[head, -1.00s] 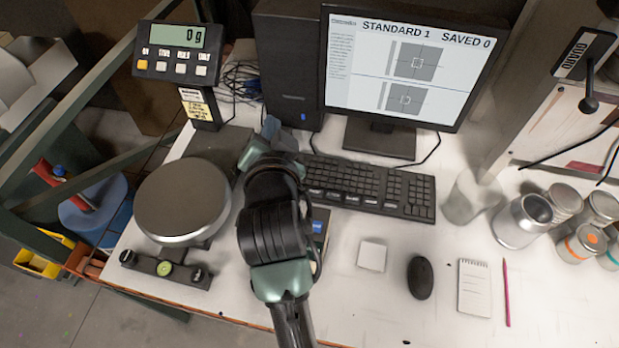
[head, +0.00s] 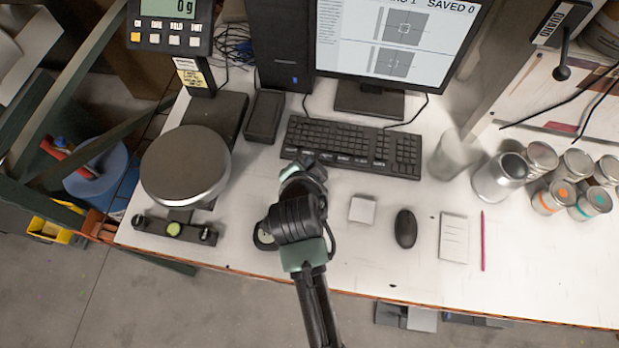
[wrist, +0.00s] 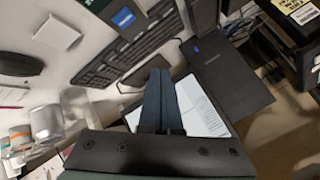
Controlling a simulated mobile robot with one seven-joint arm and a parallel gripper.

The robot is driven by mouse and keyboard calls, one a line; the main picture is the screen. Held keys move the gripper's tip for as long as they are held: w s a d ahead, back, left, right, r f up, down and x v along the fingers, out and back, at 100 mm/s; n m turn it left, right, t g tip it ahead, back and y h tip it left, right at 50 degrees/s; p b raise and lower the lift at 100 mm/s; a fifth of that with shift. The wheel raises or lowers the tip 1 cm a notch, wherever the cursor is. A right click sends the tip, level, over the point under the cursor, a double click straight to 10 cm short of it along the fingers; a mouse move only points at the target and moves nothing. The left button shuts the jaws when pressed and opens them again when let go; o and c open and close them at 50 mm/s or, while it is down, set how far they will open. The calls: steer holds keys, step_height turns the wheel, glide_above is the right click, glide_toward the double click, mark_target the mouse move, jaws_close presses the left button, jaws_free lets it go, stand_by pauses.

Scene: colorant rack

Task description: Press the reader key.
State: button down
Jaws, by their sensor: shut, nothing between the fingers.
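My gripper (wrist: 160,76) is shut and empty in the wrist view, its dark fingers side by side in front of the monitor. A dark device (wrist: 112,10) with a blue square patch (wrist: 123,18) shows at the top edge of the wrist view, apart from the fingers. I cannot tell whether that patch is the reader key. In the head view my wrist (head: 298,200) is over the bench in front of the keyboard; it hides the fingertips and most of what lies below. The monitor (head: 395,45) reads "SAVED 0", with its top line partly cut off.
The keyboard (head: 350,147) lies behind my wrist. A scale pan (head: 185,165) and dark box (head: 264,116) are left. A white square pad (head: 362,209), mouse (head: 405,229), notepad (head: 453,238) and pencil (head: 484,240) lie right; several cans (head: 500,178) stand farther right.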

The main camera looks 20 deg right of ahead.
step_height(320, 180, down, 8)
steer(key=b, duration=0.6)
steer(key=shift+f+b, duration=0.15)
steer(key=shift+b, duration=0.2)
stand_by(1.4)
steer(key=shift+f, duration=0.3)
steer(key=shift+f+b, duration=0.4)
steer(key=shift+b, duration=0.05)
stand_by(0.4)
stand_by(0.4)
steer(key=shift+r+p, duration=0.7)
steer(key=shift+r, duration=0.1)
step_height(320, 180, up, 5)
steer(key=p, duration=0.4)
steer(key=shift+r+p, duration=0.1)
steer(key=shift+p, duration=0.2)
